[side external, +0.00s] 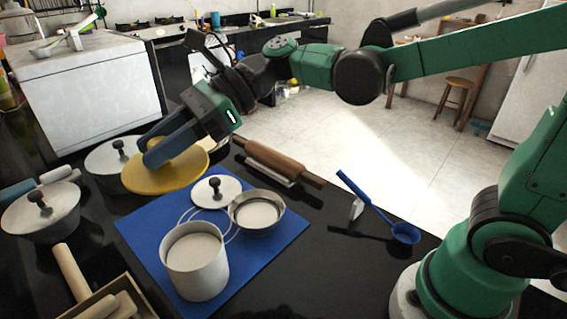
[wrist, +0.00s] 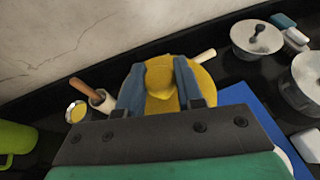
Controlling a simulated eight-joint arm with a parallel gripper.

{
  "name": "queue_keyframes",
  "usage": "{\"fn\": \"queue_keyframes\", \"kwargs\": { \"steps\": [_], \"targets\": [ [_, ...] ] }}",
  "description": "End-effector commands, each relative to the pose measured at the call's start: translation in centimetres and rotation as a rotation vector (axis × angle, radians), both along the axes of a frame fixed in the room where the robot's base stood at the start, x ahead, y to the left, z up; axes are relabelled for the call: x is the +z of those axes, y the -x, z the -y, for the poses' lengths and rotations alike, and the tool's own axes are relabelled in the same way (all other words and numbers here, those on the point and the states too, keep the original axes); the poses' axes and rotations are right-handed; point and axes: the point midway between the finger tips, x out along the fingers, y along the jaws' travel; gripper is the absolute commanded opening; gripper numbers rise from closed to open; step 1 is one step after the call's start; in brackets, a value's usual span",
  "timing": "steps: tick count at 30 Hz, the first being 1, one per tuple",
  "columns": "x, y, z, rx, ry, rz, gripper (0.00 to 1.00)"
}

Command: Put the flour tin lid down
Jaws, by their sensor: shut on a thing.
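The yellow flour tin lid (side external: 165,178) is a broad round disc at the left of the blue mat in the side view. My gripper (side external: 150,150) is shut on it, with blue fingers reaching down to it from the right. In the wrist view the lid (wrist: 208,88) has a raised yellow grip between the two fingers of my gripper (wrist: 160,85). I cannot tell whether its underside touches the counter. A pale canister with white contents (side external: 195,270), open on top, stands on the blue mat (side external: 290,235).
A steel bowl (side external: 257,222) and small white lid (side external: 216,190) lie by the canister. Lidded pots (side external: 108,160) (side external: 40,215) stand left, close to the yellow lid. A rolling pin (side external: 270,160) lies behind; a blue ladle (side external: 400,232) lies right. A green mug (wrist: 14,140) shows in the wrist view.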

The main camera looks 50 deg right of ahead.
Motion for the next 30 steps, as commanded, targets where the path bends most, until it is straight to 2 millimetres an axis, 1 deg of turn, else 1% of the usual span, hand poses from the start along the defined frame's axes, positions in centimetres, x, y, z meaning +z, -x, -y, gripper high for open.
{"fn": "queue_keyframes", "kwargs": {
  "steps": [1, 3, 6, 10, 14, 17, 20, 24, 27, 30],
  "targets": [
    [1.1, 0.1, 0.0, 0.000, 0.000, 0.000, 0.00],
    [2.4, 0.0, 0.0, 0.000, 0.000, 0.000, 0.00],
    [3.9, 0.0, 0.0, 0.000, 0.000, 0.000, 0.00],
    [5.3, 0.0, 0.0, 0.000, 0.000, 0.000, 0.00],
    [5.9, -0.6, 0.1, -0.001, 0.000, 0.000, 0.00],
    [5.7, -2.1, 0.2, -0.001, 0.000, 0.000, 0.00],
    [4.8, -4.4, 0.6, -0.002, 0.001, 0.000, 0.00],
    [2.9, -7.7, 1.2, -0.001, 0.001, 0.000, 0.00],
    [1.4, -9.7, 1.8, -0.001, 0.000, 0.002, 0.00],
    [0.0, -11.2, 2.2, 0.000, 0.001, 0.002, 0.00]
  ]
}}
